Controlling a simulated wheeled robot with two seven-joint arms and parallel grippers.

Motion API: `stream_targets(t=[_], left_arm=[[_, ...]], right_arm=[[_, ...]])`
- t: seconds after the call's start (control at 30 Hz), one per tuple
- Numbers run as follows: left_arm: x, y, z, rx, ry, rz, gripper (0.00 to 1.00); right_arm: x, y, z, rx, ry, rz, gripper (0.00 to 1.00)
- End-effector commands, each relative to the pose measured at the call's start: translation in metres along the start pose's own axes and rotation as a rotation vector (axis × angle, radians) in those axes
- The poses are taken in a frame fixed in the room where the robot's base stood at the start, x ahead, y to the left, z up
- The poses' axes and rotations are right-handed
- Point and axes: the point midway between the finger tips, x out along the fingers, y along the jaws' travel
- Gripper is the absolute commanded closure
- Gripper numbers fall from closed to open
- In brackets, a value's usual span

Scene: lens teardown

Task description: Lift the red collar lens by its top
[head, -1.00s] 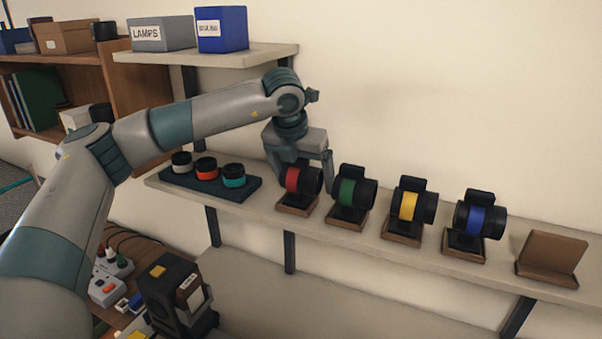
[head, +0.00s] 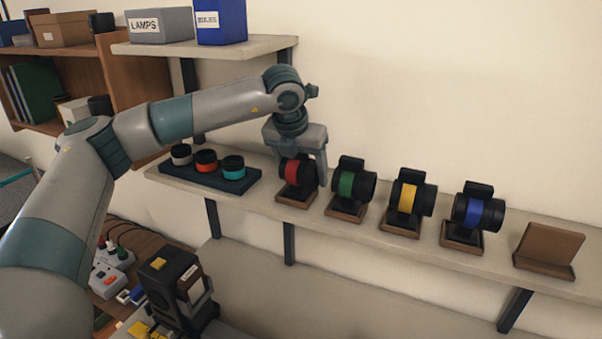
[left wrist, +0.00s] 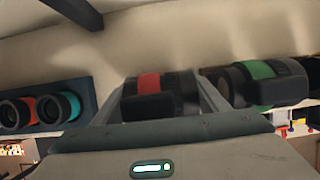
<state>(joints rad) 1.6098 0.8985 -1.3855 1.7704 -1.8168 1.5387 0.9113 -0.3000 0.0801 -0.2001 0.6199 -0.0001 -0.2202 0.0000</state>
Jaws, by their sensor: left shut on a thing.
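The red collar lens (head: 291,173) is a black barrel with a red band, resting on its wooden stand (head: 297,195) on the wall shelf. My left gripper (head: 303,168) comes down over it from above, with a finger on each side. It is shut on the lens. In the left wrist view the red band (left wrist: 149,84) and black body lie between the two fingers (left wrist: 162,94). The lens looks level, with no clear gap above its stand. The near finger and palm hide part of its top. My right gripper is not in view.
Lenses with green (head: 347,184), yellow (head: 407,198) and blue (head: 474,211) collars stand in a row to the right, the green one close by. An empty stand (head: 548,250) is at the far right. A dark tray (head: 246,182) with three small lenses lies left.

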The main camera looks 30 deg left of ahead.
Motion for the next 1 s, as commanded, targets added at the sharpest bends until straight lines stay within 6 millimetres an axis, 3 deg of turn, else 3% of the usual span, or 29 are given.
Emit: stream_targets(t=[0.33, 0.8, 1.0], left_arm=[[-0.011, -0.001, 0.006, -0.001, -0.004, -0.001, 0.69], [-0.077, -0.001, 0.033, -0.001, -0.004, -0.001, 0.69], [-0.091, -0.001, 0.038, 0.0, -0.001, -0.001, 0.69]], right_arm=[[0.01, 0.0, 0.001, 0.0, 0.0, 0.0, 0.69], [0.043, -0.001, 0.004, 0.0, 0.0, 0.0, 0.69], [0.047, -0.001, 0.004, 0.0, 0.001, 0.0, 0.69]])
